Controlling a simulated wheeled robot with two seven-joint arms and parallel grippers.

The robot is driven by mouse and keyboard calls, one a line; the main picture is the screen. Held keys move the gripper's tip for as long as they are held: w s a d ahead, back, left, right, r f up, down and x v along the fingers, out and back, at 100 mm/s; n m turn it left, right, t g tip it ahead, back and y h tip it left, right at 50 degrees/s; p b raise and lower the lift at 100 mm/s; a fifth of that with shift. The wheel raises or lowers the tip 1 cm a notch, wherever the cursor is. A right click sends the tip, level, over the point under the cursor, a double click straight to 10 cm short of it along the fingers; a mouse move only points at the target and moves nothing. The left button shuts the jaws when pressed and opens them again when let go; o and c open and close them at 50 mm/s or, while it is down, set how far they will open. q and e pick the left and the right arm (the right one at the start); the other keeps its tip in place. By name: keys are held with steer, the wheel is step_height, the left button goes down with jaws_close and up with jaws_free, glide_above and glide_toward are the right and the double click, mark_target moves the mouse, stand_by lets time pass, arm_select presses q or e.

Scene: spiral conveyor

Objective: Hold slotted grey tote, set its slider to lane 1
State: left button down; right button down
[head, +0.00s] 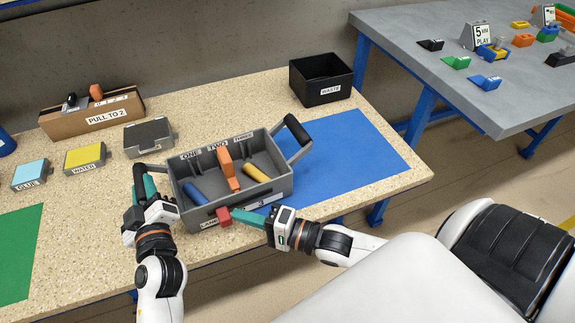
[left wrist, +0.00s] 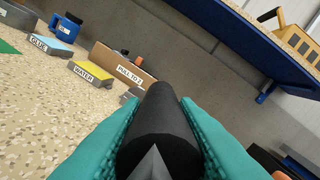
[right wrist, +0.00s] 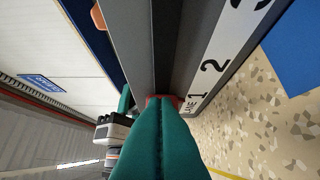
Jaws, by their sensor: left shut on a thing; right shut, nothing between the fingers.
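The grey tote (head: 283,184) has slots marked ONE, TWO and THREE, holding a blue cylinder (head: 195,193), an orange piece (head: 227,166) and a yellow cylinder (head: 256,173). My left gripper (head: 142,190) is shut on its left black handle (left wrist: 162,125). The right black handle (head: 297,130) is free. The red slider (head: 224,216) is at the left part of the tote's front, by the lane strip. My right gripper (head: 236,213) is shut and empty, its tips against or very near the slider. In the right wrist view the slider (right wrist: 163,98) shows behind the fingertips, near the 1; its contact is hidden.
A blue mat (head: 350,155) lies right of the tote, with a black WASTE bin (head: 321,80) behind. A cardboard box (head: 92,115), a grey block (head: 148,136), a yellow WATER block (head: 85,157) and a GLUE block (head: 31,173) stand left. A green mat (head: 17,255) is front left.

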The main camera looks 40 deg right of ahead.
arm_select(q)
steer(key=shift+s+d+f, duration=0.2)
steer(key=shift+d+f, duration=0.2)
steer(key=shift+f, duration=0.1)
arm_select(e)
steer(key=shift+a+r, duration=0.1)
steer(key=shift+a, duration=0.2)
arm_select(q)
steer(key=shift+a, duration=0.1)
arm_select(e)
steer(key=d, duration=0.1)
steer(key=s+d, duration=0.1)
steer(key=d, duration=0.2)
steer(key=shift+s+d, duration=0.3)
steer(key=shift+d, duration=0.05)
steer(key=v, duration=0.9)
steer(key=shift+d, duration=0.15)
arm_select(q)
steer(key=shift+a, duration=0.1)
steer(key=c, duration=1.4)
jaws_free()
steer(key=shift+w, duration=0.1)
steer(key=o, duration=0.3)
steer(key=shift+w, duration=0.1)
steer(key=shift+o, duration=0.2)
steer(key=shift+r, duration=0.1)
arm_select(e)
steer(key=shift+w, duration=0.1)
